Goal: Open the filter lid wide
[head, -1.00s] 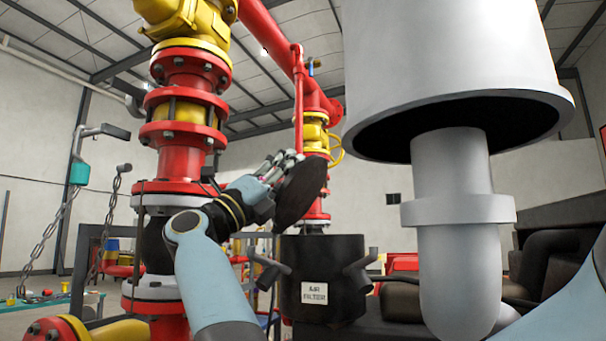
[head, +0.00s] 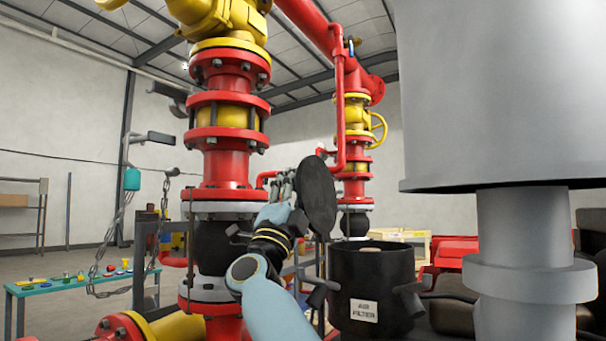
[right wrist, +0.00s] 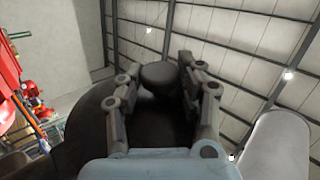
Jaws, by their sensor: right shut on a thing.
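The air filter housing (head: 345,275) is a dark, round pot with a white label (head: 363,311), low in the middle of the head view. Its mouth is uncovered, and a tan piece (head: 369,250) shows in it. The black round lid (head: 318,198) stands on edge above the housing's left side, its top leaning slightly left. My right gripper (head: 284,186) is at the lid's left face. In the right wrist view my right gripper (right wrist: 155,85) has its fingers on both sides of the lid's dark knob (right wrist: 158,74). The lid's hinge is not clear. My left gripper is out of view.
A large grey cylinder with a pipe (head: 528,240) fills the right side. A red and yellow valve column (head: 228,150) stands left of my right arm. A teal bench (head: 85,285) with small items and a hanging chain (head: 120,240) are further left.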

